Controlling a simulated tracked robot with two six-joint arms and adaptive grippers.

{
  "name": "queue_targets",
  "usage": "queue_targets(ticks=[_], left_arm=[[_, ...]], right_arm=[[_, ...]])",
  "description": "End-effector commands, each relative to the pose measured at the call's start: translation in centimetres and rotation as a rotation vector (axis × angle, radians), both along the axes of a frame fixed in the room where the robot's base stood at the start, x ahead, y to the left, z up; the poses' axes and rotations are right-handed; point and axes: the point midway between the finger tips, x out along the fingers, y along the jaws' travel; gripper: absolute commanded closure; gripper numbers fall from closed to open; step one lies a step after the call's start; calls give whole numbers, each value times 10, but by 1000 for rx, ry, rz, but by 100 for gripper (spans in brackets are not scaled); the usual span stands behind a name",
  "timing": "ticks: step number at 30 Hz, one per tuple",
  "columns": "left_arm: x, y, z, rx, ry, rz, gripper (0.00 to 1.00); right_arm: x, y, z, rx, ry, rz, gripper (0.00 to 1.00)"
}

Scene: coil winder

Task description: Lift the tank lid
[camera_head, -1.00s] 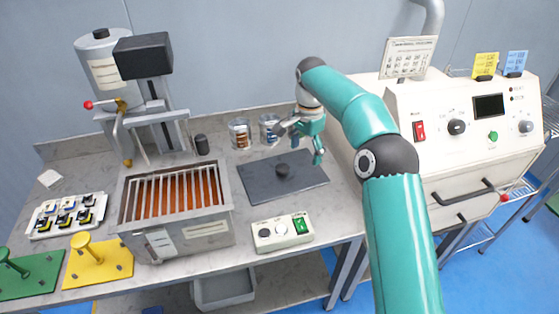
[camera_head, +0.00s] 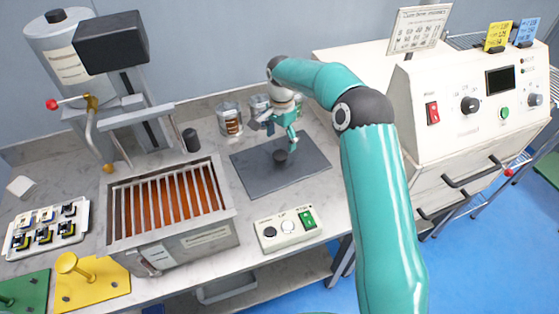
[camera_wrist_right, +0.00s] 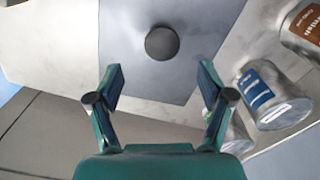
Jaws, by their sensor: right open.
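The tank lid (camera_head: 262,180) is a flat dark grey plate lying on the bench right of the open tank (camera_head: 222,238). A round black knob (camera_head: 280,157) stands at its middle. My right gripper (camera_head: 281,134) hangs above the lid's far part, close behind the knob in the picture. In the right wrist view, the open, empty fingers (camera_wrist_right: 162,82) point towards the knob (camera_wrist_right: 162,43), which lies beyond and between the tips, apart from them. The lid (camera_wrist_right: 128,35) fills the middle there. My left gripper is not in view.
Labelled jars (camera_head: 230,118) stand behind the lid, near my right gripper. A small switch box (camera_head: 289,230) sits in front of it. The tank holds orange fluid under white bars. A dispenser stand (camera_head: 130,120) rises behind the tank, and a cream machine (camera_head: 455,115) stands at right.

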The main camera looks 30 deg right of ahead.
Motion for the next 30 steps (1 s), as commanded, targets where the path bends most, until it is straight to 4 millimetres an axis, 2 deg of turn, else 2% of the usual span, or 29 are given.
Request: queue_targets(ticks=[3, 11, 21, 29, 30], left_arm=[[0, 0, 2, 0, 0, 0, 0], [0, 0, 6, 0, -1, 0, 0], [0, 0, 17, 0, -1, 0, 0], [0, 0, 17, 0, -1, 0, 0], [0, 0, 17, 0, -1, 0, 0]], right_arm=[[-1, -1, -17, 0, 1, -1, 20], [0, 0, -33, 0, 3, 0, 20], [3, 0, -75, 0, 2, -2, 20], [4, 0, -77, -1, 0, -2, 20], [4, 0, -77, -1, 0, -2, 27]])
